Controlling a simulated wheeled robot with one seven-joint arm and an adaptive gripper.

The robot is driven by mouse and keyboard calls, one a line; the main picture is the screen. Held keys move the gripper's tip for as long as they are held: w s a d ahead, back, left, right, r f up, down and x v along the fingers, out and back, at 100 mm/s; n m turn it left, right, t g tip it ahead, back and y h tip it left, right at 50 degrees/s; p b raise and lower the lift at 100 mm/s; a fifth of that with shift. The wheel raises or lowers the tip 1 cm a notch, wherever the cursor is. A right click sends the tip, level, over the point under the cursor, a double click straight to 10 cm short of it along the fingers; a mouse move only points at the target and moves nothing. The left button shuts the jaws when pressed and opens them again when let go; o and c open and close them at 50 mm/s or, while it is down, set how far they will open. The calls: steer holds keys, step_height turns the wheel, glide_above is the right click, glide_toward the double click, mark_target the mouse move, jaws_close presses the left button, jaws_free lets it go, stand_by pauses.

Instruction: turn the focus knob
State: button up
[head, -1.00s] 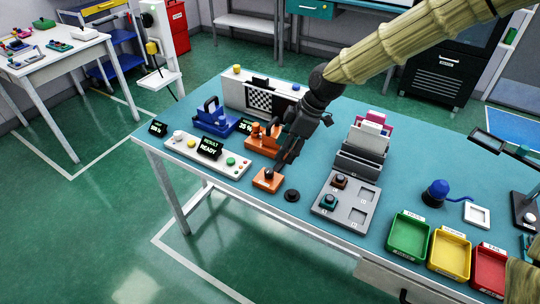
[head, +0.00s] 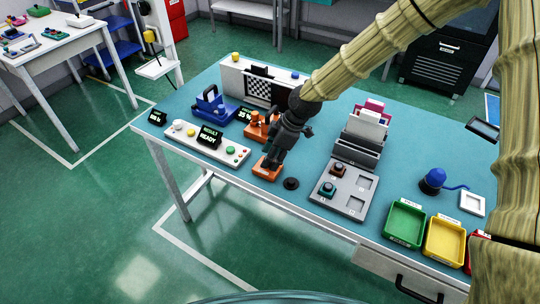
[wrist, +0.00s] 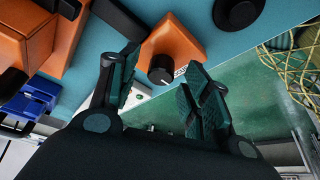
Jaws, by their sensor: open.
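The focus knob is likely the dark round knob (wrist: 161,75) on an orange block (wrist: 178,42) in the wrist view. In the head view the same orange block (head: 262,173) sits near the table's front edge, and my gripper hides its knob. My gripper (head: 271,163) points down over this block. In the wrist view my gripper (wrist: 163,68) is open, one finger to each side of the knob. I cannot tell whether either finger touches it.
A black round part (head: 291,183) lies just right of the block. A larger orange device (head: 258,128) is behind. A grey tray (head: 343,199) is to the right.

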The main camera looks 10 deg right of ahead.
steer(key=shift+a+f, duration=0.15)
steer(key=shift+f, duration=0.1)
steer(key=c, duration=1)
steer(key=shift+c, duration=0.2)
steer(key=shift+s+m, duration=0.1)
steer(key=shift+m, duration=0.3)
steer(key=shift+m+t+h, duration=0.3)
steer(key=shift+m+t, duration=0.1)
steer(key=shift+m, duration=0.5)
steer(key=shift+a+m+t, duration=0.1)
steer(key=shift+m+t, duration=0.5)
steer(key=shift+m, duration=1)
